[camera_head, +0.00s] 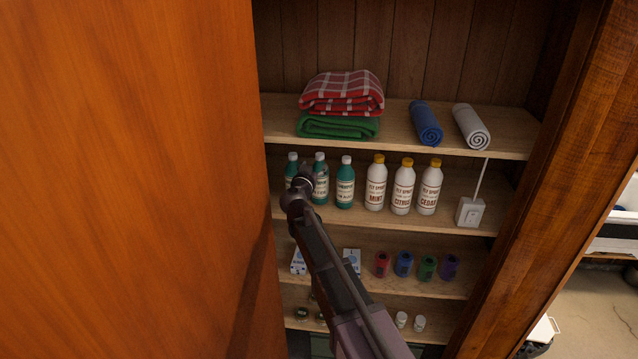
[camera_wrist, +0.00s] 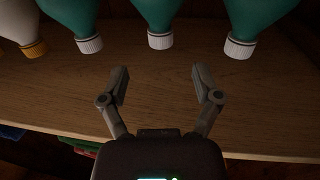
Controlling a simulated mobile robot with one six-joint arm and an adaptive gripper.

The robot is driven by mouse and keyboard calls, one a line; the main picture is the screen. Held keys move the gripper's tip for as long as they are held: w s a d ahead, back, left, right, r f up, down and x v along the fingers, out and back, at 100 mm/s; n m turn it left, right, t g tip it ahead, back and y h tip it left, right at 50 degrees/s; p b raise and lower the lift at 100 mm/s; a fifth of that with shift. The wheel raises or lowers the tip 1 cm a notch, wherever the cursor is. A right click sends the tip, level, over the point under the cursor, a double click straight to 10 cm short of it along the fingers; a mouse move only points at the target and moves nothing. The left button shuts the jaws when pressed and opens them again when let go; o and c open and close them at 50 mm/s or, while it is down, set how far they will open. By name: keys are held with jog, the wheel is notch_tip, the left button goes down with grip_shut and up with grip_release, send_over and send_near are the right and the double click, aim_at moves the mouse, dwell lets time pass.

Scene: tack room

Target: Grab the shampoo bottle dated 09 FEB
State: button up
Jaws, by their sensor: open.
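Three teal shampoo bottles with white caps stand in a row on the second shelf: the left (camera_head: 292,170), the middle (camera_head: 320,188) and the right (camera_head: 345,186). Their labels are too small to read in the head view, so I cannot tell which says 09 FEB. In the wrist view the picture is upside down, and the teal bottles (camera_wrist: 72,10), (camera_wrist: 158,12), (camera_wrist: 255,18) show at the top without readable labels. My gripper (camera_wrist: 160,80) is open and empty, apart from the bottles, facing the middle one. In the head view my arm partly covers the left and middle bottles.
A white socket box (camera_head: 470,212) is farther right. Folded blankets (camera_head: 342,92) lie on the shelf above. A wooden door (camera_head: 120,180) fills the left.

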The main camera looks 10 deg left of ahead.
aim_at(319, 158)
jog(key=shift+w+d, duration=0.2)
jog(key=shift+w, duration=0.85)
jog(key=shift+w, duration=0.1)
jog(key=shift+w+d, duration=0.2)
jog(key=shift+w, duration=1.05)
jog(key=shift+w+d, duration=0.2)
jog(key=shift+w, duration=1.05)
grip_shut()
